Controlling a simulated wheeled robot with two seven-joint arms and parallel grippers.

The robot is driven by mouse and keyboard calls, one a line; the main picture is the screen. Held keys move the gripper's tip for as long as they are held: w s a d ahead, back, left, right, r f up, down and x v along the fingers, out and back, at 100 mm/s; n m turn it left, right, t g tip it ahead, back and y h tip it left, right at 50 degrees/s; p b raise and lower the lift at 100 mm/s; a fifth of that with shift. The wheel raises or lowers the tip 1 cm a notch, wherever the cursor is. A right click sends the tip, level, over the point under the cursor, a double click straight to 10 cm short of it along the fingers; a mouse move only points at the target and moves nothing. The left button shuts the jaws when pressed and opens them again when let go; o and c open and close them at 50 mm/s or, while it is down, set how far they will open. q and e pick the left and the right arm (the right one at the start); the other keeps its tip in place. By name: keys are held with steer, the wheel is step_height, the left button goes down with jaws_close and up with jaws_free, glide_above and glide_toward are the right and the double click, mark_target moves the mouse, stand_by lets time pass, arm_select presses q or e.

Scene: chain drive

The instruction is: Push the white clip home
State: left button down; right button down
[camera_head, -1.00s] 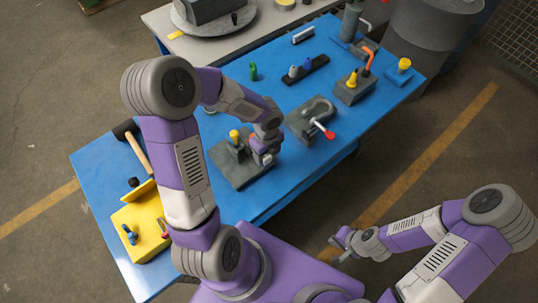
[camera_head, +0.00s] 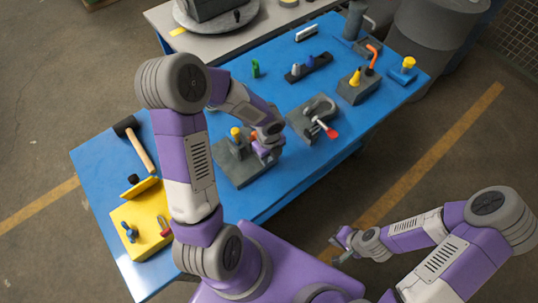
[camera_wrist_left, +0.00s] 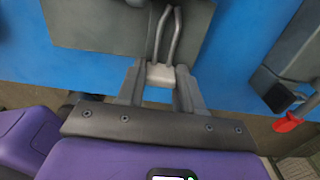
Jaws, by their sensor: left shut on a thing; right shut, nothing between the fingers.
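In the left wrist view, a pale block with two long grey prongs (camera_wrist_left: 160,74) sits between the fingers of my left gripper (camera_wrist_left: 160,88). It looks like the white clip, but I cannot be sure. Its prongs point away from me over a dark grey plate (camera_wrist_left: 85,22). In the head view, my left gripper (camera_head: 265,155) is low at the right side of the dark grey fixture (camera_head: 240,174), and the held part is hidden there. I cannot tell how far the clip is seated. My right gripper (camera_head: 342,243) is shut and empty, off the table's front side.
A clamp with a red-tipped handle (camera_head: 332,132) stands right of the fixture on the blue table (camera_head: 285,190). A yellow box (camera_head: 143,222) and a hammer (camera_head: 137,148) are at the left. Several blocks stand farther back. The table's front edge is clear.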

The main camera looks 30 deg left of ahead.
arm_select(q)
steer(key=shift+w+a+r+p, duration=0.1)
steer(key=shift+w+a+p, duration=0.25)
steer(key=shift+a+p, duration=0.35)
steer(key=shift+w+a+p, duration=0.3)
steer(key=shift+a+p, duration=0.05)
steer(key=shift+a, duration=0.5)
steer(key=c, duration=0.7)
jaws_free()
steer(key=shift+a, duration=0.15)
step_height(320, 180, up, 7)
steer(key=shift+r+p, duration=0.2)
steer(key=shift+p, duration=0.55)
